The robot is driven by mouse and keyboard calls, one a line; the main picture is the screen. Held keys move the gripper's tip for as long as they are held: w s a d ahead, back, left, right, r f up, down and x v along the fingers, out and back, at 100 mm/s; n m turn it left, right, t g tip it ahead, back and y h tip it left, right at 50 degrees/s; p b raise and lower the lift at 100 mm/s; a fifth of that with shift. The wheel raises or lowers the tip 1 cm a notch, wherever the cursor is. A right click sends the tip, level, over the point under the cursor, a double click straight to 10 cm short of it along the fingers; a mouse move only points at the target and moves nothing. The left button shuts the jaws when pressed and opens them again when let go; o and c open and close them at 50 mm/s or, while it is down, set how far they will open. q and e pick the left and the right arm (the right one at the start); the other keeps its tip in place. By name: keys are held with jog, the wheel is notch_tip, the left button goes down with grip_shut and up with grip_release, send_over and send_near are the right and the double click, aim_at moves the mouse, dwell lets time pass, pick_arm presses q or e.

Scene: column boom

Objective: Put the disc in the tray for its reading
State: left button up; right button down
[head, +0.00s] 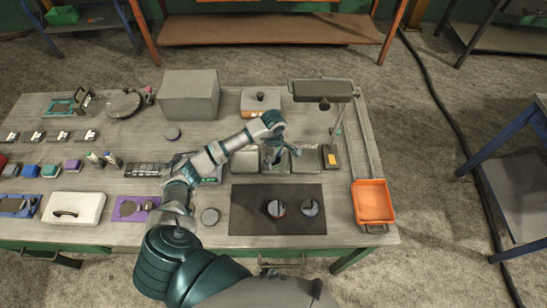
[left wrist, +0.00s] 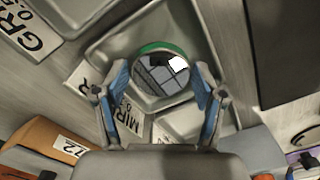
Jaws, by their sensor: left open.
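My left gripper (head: 273,160) is over the row of grey trays behind the dark mat in the head view. In the left wrist view my left gripper (left wrist: 162,78) is open, its fingers on either side of a round disc (left wrist: 160,73). The disc has a green rim and a mirror-like face. It appears to lie in a grey tray (left wrist: 105,48); whether the fingers touch it I cannot tell. A label reading "MIR…" (left wrist: 128,115) is partly hidden by a finger. In the head view a left tray (head: 245,162) and a right tray (head: 305,160) flank the gripper. My right gripper is not in view.
Two round discs (head: 277,208) lie on the dark mat (head: 250,190). An orange bin (head: 373,203) stands at the table's right edge. A lamp-like stand (head: 320,92) rises behind the trays. A grey box (head: 189,95) stands at the back; several small items fill the left side.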

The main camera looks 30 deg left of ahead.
aim_at(276, 160)
pick_arm(q)
jog(key=shift+d, duration=0.1)
jog(key=shift+w+d+r, duration=0.1)
jog(key=shift+d+r, duration=0.1)
jog(key=shift+r, duration=0.15)
notch_tip(276, 160, up, 8)
jog(key=shift+d+r+b, duration=0.1)
jog(key=shift+d+b, duration=0.05)
jog(key=shift+b, duration=0.2)
notch_tip(276, 160, up, 3)
jog(key=shift+r, duration=0.15)
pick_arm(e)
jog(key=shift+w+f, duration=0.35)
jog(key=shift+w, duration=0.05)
